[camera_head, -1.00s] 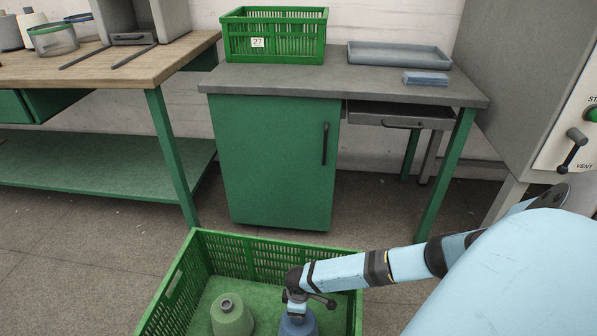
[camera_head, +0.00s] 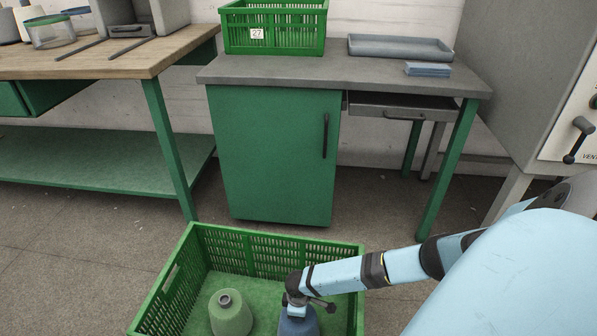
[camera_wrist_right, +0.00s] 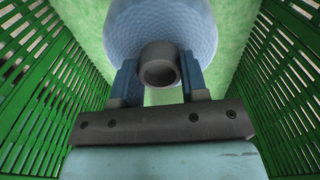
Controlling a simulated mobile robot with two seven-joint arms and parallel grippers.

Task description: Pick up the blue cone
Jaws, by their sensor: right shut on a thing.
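The blue cone (camera_head: 299,322) stands in the front green crate (camera_head: 277,241), at its right side, with its lower part cut off by the picture's edge. My right gripper (camera_head: 305,304) is over its top. In the right wrist view, my right gripper (camera_wrist_right: 160,85) has its two fingers on either side of the grey tube end of the blue cone (camera_wrist_right: 128,32) and is shut on it. The cone looks upright; I cannot tell whether it is clear of the crate floor. My left gripper is not in view.
A green cone (camera_head: 230,314) stands left of the blue one in the same crate. The crate's slatted walls (camera_wrist_right: 285,85) rise close on both sides of my right gripper. Behind are a green cabinet (camera_head: 270,155) and a wooden bench (camera_head: 100,68). Bare floor lies between.

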